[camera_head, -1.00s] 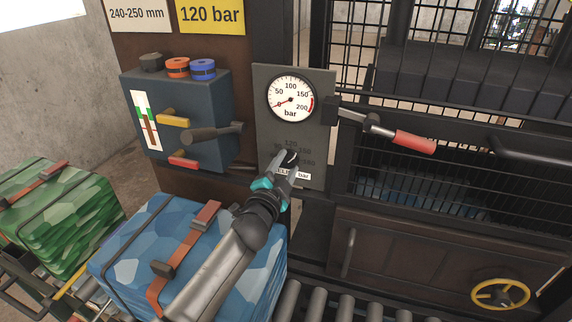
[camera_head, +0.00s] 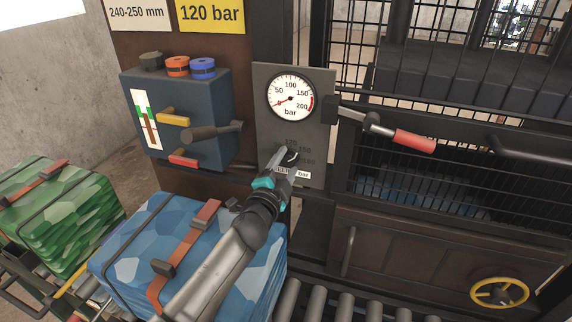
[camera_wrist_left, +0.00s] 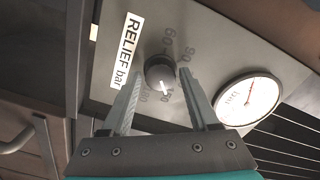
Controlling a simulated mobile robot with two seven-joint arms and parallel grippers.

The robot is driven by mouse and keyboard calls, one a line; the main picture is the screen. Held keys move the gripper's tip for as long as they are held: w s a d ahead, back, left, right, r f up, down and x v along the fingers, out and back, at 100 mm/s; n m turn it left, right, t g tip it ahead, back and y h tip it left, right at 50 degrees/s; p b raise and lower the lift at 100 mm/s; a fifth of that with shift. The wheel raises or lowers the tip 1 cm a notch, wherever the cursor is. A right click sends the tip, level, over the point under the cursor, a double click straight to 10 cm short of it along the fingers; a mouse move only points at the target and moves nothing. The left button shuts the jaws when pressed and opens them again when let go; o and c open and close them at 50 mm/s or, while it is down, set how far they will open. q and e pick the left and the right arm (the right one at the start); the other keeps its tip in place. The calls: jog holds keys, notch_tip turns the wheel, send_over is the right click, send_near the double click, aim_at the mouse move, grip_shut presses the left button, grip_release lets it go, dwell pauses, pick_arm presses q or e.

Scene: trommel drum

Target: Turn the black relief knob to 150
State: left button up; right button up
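The black relief knob (camera_wrist_left: 160,72) sits on a grey panel (camera_wrist_left: 115,70) beside a white "RELIEF bar" label (camera_wrist_left: 127,50). A white mark on the knob points toward the gripper side of the dial, near small numerals I cannot read surely. My left gripper (camera_wrist_left: 162,90) is open, with one finger on each side of the knob; contact is not clear. In the head view the left gripper (camera_head: 284,158) is at the dial and partly hides the knob (camera_head: 292,157). The pressure gauge (camera_head: 291,96) above has its needle at the low end. My right gripper is not in view.
A red-handled lever (camera_head: 413,141) projects right of the gauge. A dark blue box (camera_head: 205,100) with several levers is on the left. A strapped blue bale (camera_head: 130,245) lies below my left arm. A yellow "120 bar" sign (camera_head: 210,15) hangs above.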

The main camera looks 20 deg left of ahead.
pick_arm(q)
jog(key=shift+o, duration=1.2)
jog(key=s, duration=1.5)
jog(key=shift+s+a+b, duration=0.15)
jog(key=shift+a+b, duration=0.1)
jog(key=shift+b, duration=0.2)
